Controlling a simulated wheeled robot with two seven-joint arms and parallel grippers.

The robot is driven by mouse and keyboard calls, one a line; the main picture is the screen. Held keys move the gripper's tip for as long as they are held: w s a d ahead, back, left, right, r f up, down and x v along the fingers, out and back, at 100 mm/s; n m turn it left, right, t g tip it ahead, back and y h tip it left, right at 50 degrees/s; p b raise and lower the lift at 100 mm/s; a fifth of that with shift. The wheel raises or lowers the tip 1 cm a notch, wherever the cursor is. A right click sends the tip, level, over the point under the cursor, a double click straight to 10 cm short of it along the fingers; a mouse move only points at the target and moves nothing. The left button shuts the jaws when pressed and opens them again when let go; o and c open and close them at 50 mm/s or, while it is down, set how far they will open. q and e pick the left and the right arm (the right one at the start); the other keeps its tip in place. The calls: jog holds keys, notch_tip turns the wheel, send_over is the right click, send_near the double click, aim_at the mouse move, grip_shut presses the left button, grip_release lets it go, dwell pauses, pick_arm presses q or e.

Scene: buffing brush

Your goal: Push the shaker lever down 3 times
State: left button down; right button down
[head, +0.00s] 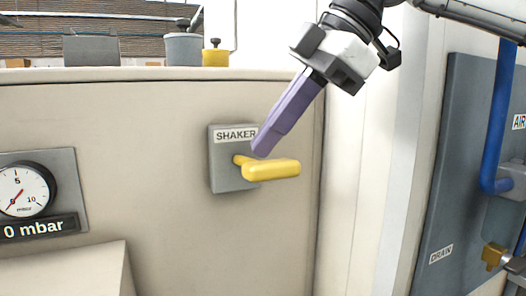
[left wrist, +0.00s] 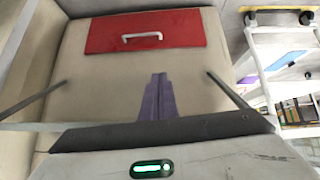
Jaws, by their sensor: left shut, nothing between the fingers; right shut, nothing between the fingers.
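The shaker lever (head: 275,170) is a yellow handle on a grey plate labelled SHAKER (head: 222,178), fixed to the beige cabinet wall. It sticks out roughly level, pointing right. My right gripper (head: 261,149) comes down from the upper right with its purple fingers shut and empty. Its tips are just above the lever and overlap the plate in the picture; I cannot tell whether they touch the lever. My left gripper (left wrist: 157,84) is shut and empty in the left wrist view, in front of a beige surface. It is not in the head view.
A pressure gauge (head: 24,192) reading 0 mbar is at the left. A blue pipe (head: 499,110) and a drain panel (head: 447,205) are at the right. The left wrist view shows a red panel (left wrist: 180,33) with a white handle and a trolley (left wrist: 275,60).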

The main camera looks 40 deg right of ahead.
jog(key=shift+s+f+b, duration=0.15)
jog(key=shift+f+b, duration=0.3)
jog(key=shift+f, duration=0.1)
jog(key=shift+s+f+b, duration=0.15)
jog(key=shift+f+b, duration=0.25)
jog(key=shift+f, duration=0.15)
dwell(0.7)
jog(key=shift+a+r, duration=0.1)
dwell(0.4)
jog(key=shift+w+r+p, duration=0.25)
jog(key=shift+r+p, duration=0.95)
jog(key=shift+p, duration=0.1)
jog(key=shift+w+r+p, duration=0.25)
jog(key=shift+r+p, duration=0.9)
jog(key=shift+p, duration=0.1)
jog(key=shift+d, duration=0.2)
jog(key=shift+w+d+r+p, duration=0.1)
jog(key=shift+w+r+p, duration=0.15)
jog(key=shift+r, duration=0.55)
jog(key=shift+w+a+r+p, duration=0.1)
jog(key=shift+w+r+p, duration=0.1)
jog(key=shift+r, duration=0.6)
jog(key=shift+w+d+r+p, duration=0.1)
jog(key=shift+w+r+p, duration=0.15)
jog(key=shift+r, duration=0.55)
